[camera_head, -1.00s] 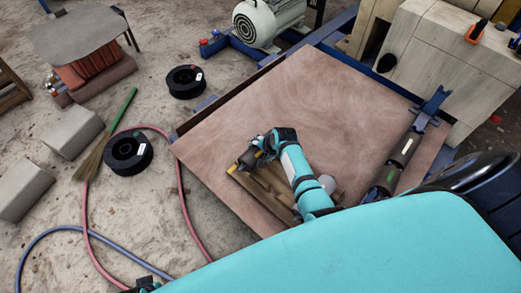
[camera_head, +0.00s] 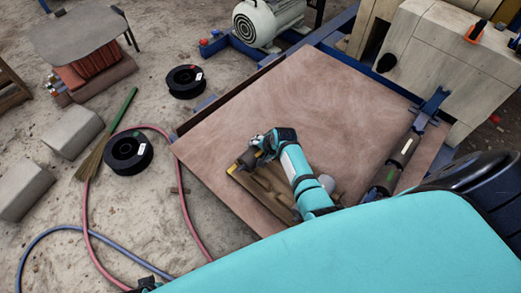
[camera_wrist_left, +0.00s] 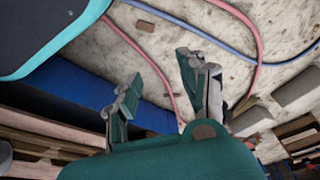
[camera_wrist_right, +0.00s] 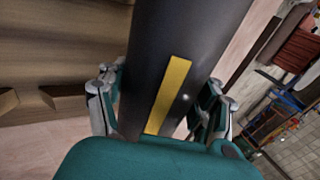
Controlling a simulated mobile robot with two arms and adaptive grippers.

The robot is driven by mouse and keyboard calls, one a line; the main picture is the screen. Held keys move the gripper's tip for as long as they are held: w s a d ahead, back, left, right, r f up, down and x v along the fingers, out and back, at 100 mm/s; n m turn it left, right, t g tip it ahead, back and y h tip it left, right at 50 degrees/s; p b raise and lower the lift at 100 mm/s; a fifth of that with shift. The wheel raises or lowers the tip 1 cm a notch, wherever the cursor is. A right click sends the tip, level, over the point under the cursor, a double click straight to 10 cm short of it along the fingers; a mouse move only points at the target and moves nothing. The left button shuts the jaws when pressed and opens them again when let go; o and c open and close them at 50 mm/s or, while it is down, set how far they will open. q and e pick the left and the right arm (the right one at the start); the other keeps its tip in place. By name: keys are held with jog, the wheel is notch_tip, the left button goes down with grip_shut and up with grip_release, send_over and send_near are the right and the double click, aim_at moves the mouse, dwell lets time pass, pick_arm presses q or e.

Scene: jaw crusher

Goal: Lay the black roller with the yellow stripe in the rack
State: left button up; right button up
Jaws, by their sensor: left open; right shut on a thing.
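The black roller with the yellow stripe (camera_wrist_right: 190,60) is between the fingers of my right gripper (camera_wrist_right: 160,112), which is shut on it. In the head view the roller (camera_head: 246,160) shows only as a short dark end, partly hidden by my right gripper (camera_head: 258,150). The wooden rack (camera_head: 262,190) lies just below it on the brown board, and its wood with notches (camera_wrist_right: 50,60) fills the left of the right wrist view. I cannot tell whether the roller touches the rack. My left gripper (camera_wrist_left: 160,95) is open and empty, above the ground.
A roller with a white mark (camera_head: 404,147) and one with a green mark (camera_head: 385,180) lie on the right of the brown board (camera_head: 310,100). The board's middle is clear. Black spools (camera_head: 128,152), hoses (camera_head: 183,200) and a broom (camera_head: 95,158) lie on the ground at left.

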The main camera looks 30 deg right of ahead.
jog(key=shift+w+r, duration=0.1)
jog(key=shift+r, duration=0.05)
pick_arm(q)
jog(key=shift+s+f, duration=0.2)
jog(key=shift+f, duration=0.35)
jog(key=shift+f, duration=0.25)
pick_arm(e)
jog(key=shift+f, duration=0.35)
pick_arm(q)
jog(key=shift+w+r, duration=0.15)
jog(key=shift+r, duration=0.85)
pick_arm(e)
jog(key=shift+f, duration=0.25)
pick_arm(q)
jog(key=shift+w+r, duration=0.1)
jog(key=shift+w+r+b, duration=0.1)
jog(key=shift+r+b, duration=0.2)
pick_arm(e)
jog(key=shift+f, duration=0.15)
